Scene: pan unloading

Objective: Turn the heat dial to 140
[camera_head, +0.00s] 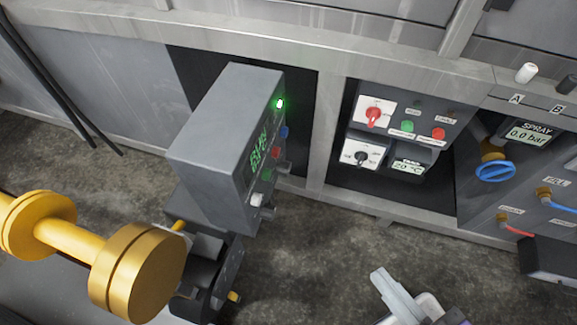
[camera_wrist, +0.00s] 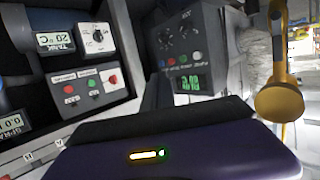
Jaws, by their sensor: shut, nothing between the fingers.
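The black dial (camera_head: 362,157) sits on a white plate at the lower left of the recessed control panel, beside a tank display (camera_head: 408,165) reading 20 °C. Its scale marks are too small to read. In the wrist view, the dial (camera_wrist: 98,36) and the tank display (camera_wrist: 55,41) appear at upper left, turned over. My gripper (camera_head: 380,283) is at the bottom of the head view, below and in front of the panel, apart from the dial. It is shut and empty. Its fingertips are not clear in the wrist view.
A red rotary switch (camera_head: 374,115) is above the dial, with green (camera_head: 407,126) and red (camera_head: 438,134) buttons to its right. A grey box (camera_head: 225,140) with a green display stands left. A blue valve handle (camera_head: 495,171) is right. Metal framing surrounds the recess.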

